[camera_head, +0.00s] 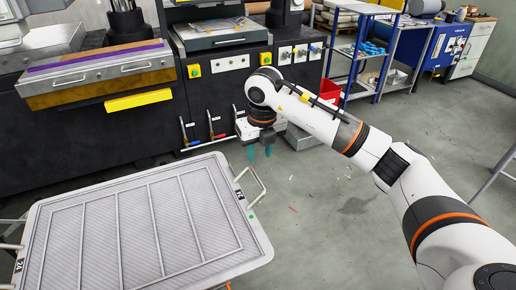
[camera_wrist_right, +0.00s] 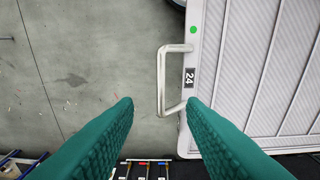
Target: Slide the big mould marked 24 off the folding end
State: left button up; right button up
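The big mould (camera_head: 150,222) is a grey ribbed plate with a pale rim at the lower left of the head view. Labels marked 24 sit on its rim, and a silver bar handle (camera_head: 258,187) sticks out on its right side. The mould also shows at the right of the right wrist view (camera_wrist_right: 250,62), with its handle (camera_wrist_right: 162,80). My right gripper (camera_head: 260,151) has teal fingers, spread apart, empty and pointing down near the handle. In the right wrist view (camera_wrist_right: 160,102) the handle appears between the fingertips, apart from them. My left gripper is not in view.
A dark machine with a silver plate (camera_head: 222,35) and yellow-edged tray (camera_head: 100,75) stands behind the mould. Small coloured-handled levers (camera_head: 217,133) are on its front. A blue shelf rack (camera_head: 355,55) stands farther back.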

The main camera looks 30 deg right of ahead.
aim_at(257, 177)
jog(key=f+p, duration=0.1)
jog(key=f, duration=0.2)
jog(key=w+f+p, duration=0.1)
jog(key=f, duration=0.3)
jog(key=f+p, duration=0.1)
jog(key=f, duration=0.3)
jog(key=shift+w+a, duration=0.1)
jog(key=shift+w, duration=0.1)
jog(key=shift+f+p, duration=0.3)
jog(key=shift+f, duration=0.25)
jog(key=shift+w, duration=0.1)
grip_shut()
dwell(0.6)
